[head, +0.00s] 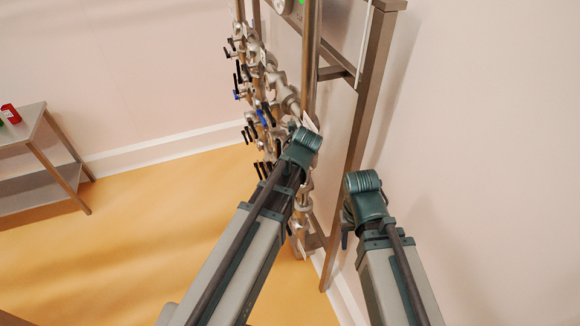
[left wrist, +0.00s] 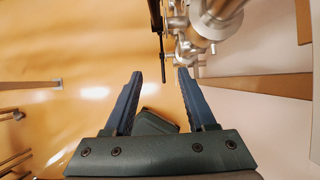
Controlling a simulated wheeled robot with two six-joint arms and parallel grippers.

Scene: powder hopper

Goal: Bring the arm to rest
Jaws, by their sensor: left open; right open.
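My left arm (head: 245,245) reaches up from the bottom of the head view to the valve pipework (head: 262,75). Its wrist hides its gripper there. In the left wrist view my left gripper (left wrist: 160,76) is open, with nothing between its two dark fingers. Steel pipe fittings (left wrist: 205,25) show just beyond its right fingertip; I cannot tell whether they touch. My right arm (head: 395,270) is bent beside the frame post. Its gripper (head: 346,232) shows only as a small dark part below the wrist, beside the post.
A metal frame (head: 372,90) stands against the wall behind the pipework. Several black and blue valve handles (head: 264,117) stick out to the left. A steel table (head: 40,125) with a red object (head: 11,113) stands at far left. The yellow floor (head: 150,215) between is clear.

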